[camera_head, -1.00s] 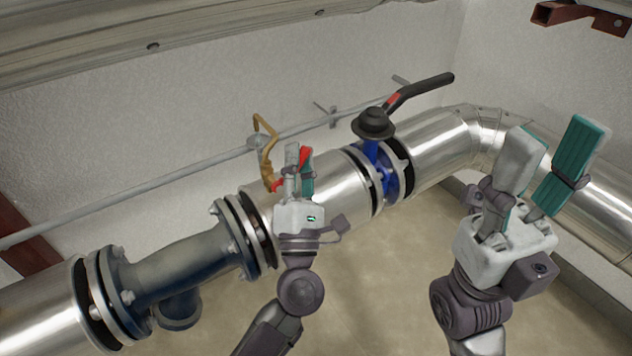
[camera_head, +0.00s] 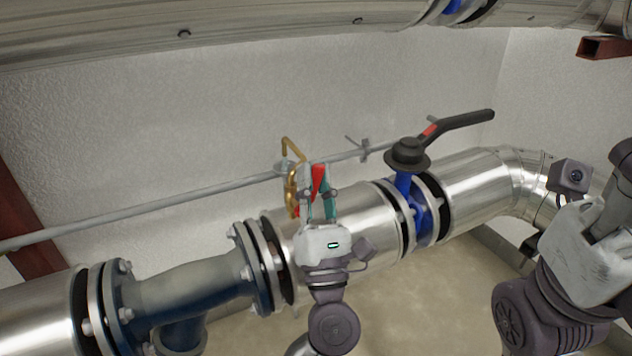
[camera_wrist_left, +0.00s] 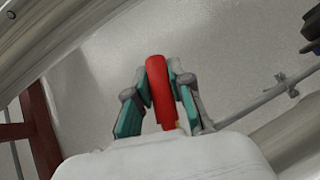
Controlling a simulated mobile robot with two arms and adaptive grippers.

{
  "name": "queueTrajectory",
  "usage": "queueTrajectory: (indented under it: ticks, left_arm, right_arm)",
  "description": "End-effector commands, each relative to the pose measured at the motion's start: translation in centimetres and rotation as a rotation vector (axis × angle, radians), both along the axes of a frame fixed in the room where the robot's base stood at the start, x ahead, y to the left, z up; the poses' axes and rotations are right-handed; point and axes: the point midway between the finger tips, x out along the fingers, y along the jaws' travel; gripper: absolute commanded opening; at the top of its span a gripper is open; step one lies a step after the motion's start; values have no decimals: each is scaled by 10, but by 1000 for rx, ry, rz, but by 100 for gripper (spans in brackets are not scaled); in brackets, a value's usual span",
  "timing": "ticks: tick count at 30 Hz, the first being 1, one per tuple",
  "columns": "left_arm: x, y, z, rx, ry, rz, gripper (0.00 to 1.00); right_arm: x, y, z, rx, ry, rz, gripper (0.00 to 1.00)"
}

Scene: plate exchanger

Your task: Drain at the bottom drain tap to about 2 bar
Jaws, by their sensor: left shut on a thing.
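The brass drain tap (camera_head: 292,196) sits beside the silver pipe, with a bent brass tube (camera_head: 291,149) above it. Its red handle (camera_head: 318,179) stands between the fingers of my left gripper (camera_head: 317,188). In the left wrist view the red handle (camera_wrist_left: 160,92) is upright, with a teal-padded finger on each side; the gripper is shut on it. A bit of brass shows at the handle's lower end. My right gripper (camera_head: 598,235) is at the right edge, well away from the tap and partly cut off; its fingers cannot be made out. No pressure gauge is readable.
A blue valve (camera_head: 421,215) with a black lever (camera_head: 455,124) stands right of the tap. A flanged dark pipe (camera_head: 195,279) lies to the left. A thin grey pipe (camera_head: 150,213) runs along the wall behind. The floor below is clear.

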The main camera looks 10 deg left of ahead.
Motion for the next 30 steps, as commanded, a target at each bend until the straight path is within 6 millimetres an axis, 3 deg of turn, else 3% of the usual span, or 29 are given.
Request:
queueTrajectory:
  ticks: [4,5,9,21,30]
  left_arm:
    - [0,1,-2,0,3,3,0]
    - [0,1,-2,0,3,3,22]
    - [0,0,-1,1,4,2,46]
    - [-4,-2,-5,3,3,0,47]
    - [-43,-15,-44,4,6,1,47]
  right_arm:
    - [0,0,0,0,0,0,47]
    - [0,0,0,0,0,0,47]
    - [0,0,0,0,-1,0,47]
    - [1,0,-1,1,2,0,47]
    - [0,0,0,1,1,0,47]
